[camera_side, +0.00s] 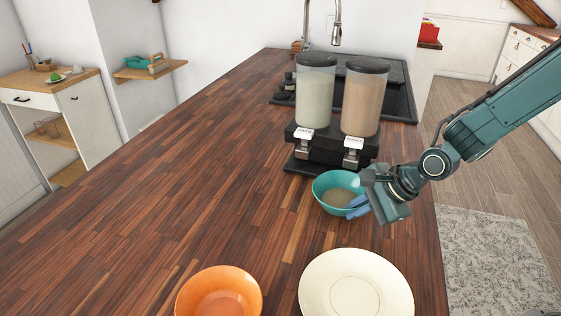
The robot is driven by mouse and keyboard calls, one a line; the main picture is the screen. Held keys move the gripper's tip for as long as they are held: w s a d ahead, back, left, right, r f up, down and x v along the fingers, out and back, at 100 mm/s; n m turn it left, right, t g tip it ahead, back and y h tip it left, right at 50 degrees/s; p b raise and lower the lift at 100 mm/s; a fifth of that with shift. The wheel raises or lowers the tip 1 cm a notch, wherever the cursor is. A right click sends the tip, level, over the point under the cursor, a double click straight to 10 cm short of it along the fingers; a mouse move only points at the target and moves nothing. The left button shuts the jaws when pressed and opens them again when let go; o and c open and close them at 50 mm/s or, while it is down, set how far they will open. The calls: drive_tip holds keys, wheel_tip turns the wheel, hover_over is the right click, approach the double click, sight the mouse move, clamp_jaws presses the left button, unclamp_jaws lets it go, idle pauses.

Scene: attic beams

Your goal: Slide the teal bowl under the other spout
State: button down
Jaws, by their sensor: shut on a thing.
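The teal bowl (322,182) stands on the wooden counter in front of the dispenser, roughly below and between its two spouts, a little toward the right one. Some pale tan contents show in its bottom. The dispenser (318,148) has a left canister (315,90) with pale greenish-white contents and a right canister (362,102) with tan contents. The left spout (303,140) and right spout (352,150) have light levers. My gripper (357,204) comes from the right and is shut on the bowl's right rim.
An orange bowl (218,294) and a cream plate (355,288) stand at the front of the counter (190,170). The counter left of the teal bowl is clear. A sink with a tap (336,35) lies behind the dispenser.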

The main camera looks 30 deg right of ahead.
drive_tip(key=shift+s+d+f, duration=0.1)
drive_tip(key=shift+s+d, duration=0.05)
drive_tip(key=shift+s, duration=0.1)
drive_tip(key=c, duration=1.5)
unclamp_jaws()
drive_tip(key=shift+v, duration=1.45)
drive_tip(key=shift+w+v, duration=0.2)
drive_tip(key=shift+v, duration=5.3)
